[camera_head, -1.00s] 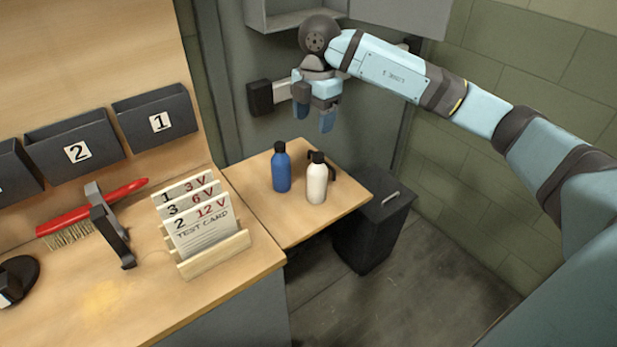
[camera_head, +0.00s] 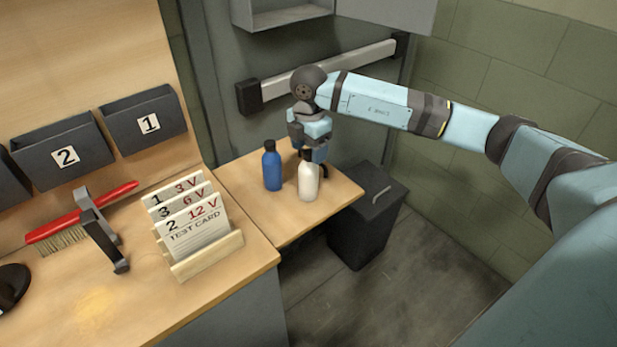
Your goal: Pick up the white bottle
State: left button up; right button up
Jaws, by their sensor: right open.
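The white bottle (camera_head: 308,181) with a dark cap stands upright near the front right of the small wooden side table (camera_head: 285,225). My right gripper (camera_head: 313,152) points down just behind the bottle's top and is open. The bottle hides part of the gripper's fingers, and I cannot tell whether they touch it. A dark curved piece shows beside the bottle's right side, partly hidden. My left gripper is not in view.
A blue bottle (camera_head: 271,168) stands close to the left of the white one. A card rack (camera_head: 207,257) with test cards sits on the workbench, near a red brush (camera_head: 82,217). A dark bin (camera_head: 367,222) stands right of the side table.

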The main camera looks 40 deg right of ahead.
aim_at(309, 175)
notch_tip(309, 175, down, 3)
jog(key=shift+r, duration=0.15)
grip_shut()
jog(key=shift+r, duration=0.2)
